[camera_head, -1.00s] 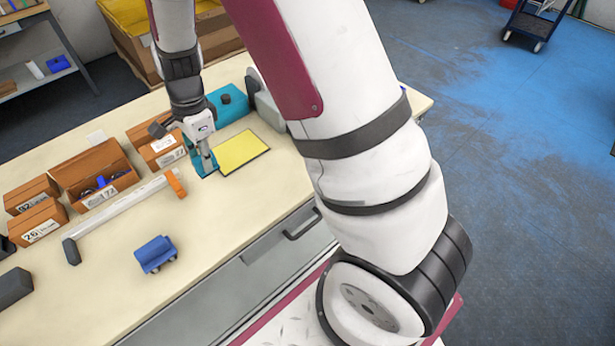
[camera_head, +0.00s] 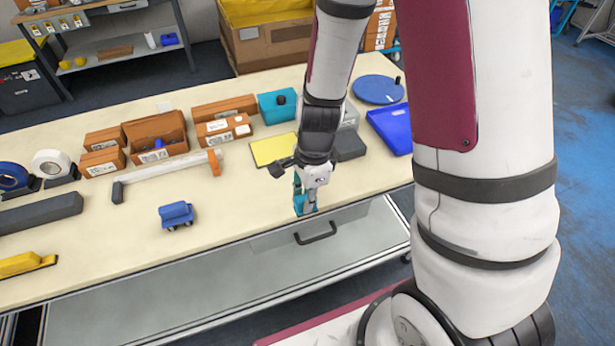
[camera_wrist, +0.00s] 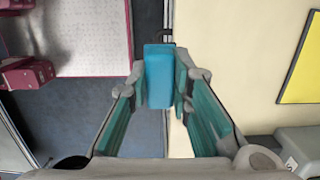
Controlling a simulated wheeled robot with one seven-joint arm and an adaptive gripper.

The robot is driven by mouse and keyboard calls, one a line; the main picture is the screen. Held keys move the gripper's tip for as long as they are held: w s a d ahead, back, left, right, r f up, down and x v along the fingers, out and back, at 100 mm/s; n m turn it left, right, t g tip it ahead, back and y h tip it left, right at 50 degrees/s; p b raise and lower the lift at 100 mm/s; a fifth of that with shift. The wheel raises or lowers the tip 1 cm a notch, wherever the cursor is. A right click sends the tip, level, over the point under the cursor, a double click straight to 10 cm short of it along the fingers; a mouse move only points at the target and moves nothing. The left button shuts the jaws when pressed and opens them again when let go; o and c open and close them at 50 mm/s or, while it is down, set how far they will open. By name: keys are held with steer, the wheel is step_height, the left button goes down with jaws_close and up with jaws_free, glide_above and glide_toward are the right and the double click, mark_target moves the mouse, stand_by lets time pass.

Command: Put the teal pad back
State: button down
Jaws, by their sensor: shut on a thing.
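The teal pad (camera_wrist: 158,75) is a small flat-faced block held between the fingertips of my gripper (camera_wrist: 160,95) in the wrist view. The gripper fingers have teal inner faces of a similar colour. In the head view my gripper (camera_head: 305,208) points down at the table's front edge, above the drawer handle. I cannot tell there whether the pad touches the table top. A yellow pad with a dark border (camera_head: 273,149) lies flat on the table, behind and left of my gripper. A teal box with a black knob (camera_head: 276,107) stands farther back.
The table (camera_head: 240,205) is clear left of my gripper up to a small blue block (camera_head: 176,214). Orange boxes (camera_head: 156,134) and a grey bar with an orange end (camera_head: 165,171) lie farther left. A blue tray (camera_head: 392,128) is at right. A drawer handle (camera_head: 316,232) juts out below.

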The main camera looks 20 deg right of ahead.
steer(key=w+d, duration=0.1)
steer(key=w, duration=0.2)
steer(key=w+d, duration=0.1)
steer(key=w, duration=0.2)
steer(key=w+d+f, duration=0.1)
steer(key=w, duration=0.2)
steer(key=shift+w+d, duration=0.2)
steer(key=shift+w, duration=0.05)
steer(key=shift+w+d+f, duration=0.1)
steer(key=shift+w+f, duration=0.05)
steer(key=shift+w, duration=0.1)
steer(key=shift+f+p, duration=0.55)
steer(key=shift+f, duration=1.05)
steer(key=shift+f, duration=0.15)
steer(key=c, duration=1.6)
jaws_free()
steer(key=shift+o, duration=0.7)
